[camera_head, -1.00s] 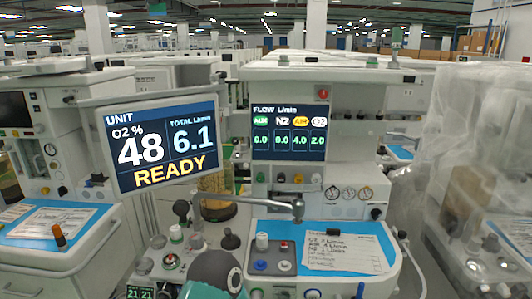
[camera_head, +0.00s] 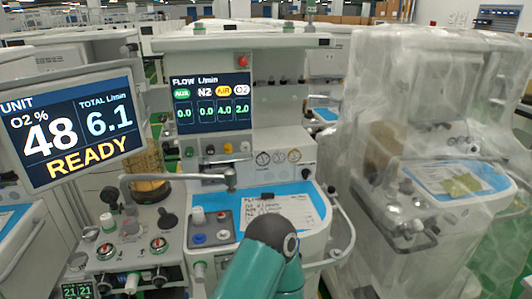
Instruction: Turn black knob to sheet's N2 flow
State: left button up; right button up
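The flow screen (camera_head: 211,102) shows N2 at 0.0, AIR at 4.0 and O2 at 2.0. A row of small knobs sits on the panel below it, and the black knob (camera_head: 211,150) is under the N2 column. The flow sheet (camera_head: 268,205) lies on the blue worktop; its lower part is hidden behind a teal link of my arm (camera_head: 262,262), and its writing is too small to read fully now. Neither gripper shows in the head view, so I cannot see whether either touches the knob.
The unit screen (camera_head: 72,125) reads O2 48 %, total 6.1 L/min, READY. A grey jointed metal bar (camera_head: 185,180) crosses in front of the panel below the knobs. A plastic-covered cart (camera_head: 430,150) stands to the right. A gap of floor separates it from this cart.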

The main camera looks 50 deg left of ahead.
aim_at(211, 151)
jog(key=z, duration=0.6)
jog(key=k, duration=1.85)
jog(key=u, duration=0.95)
jog(key=i, duration=1)
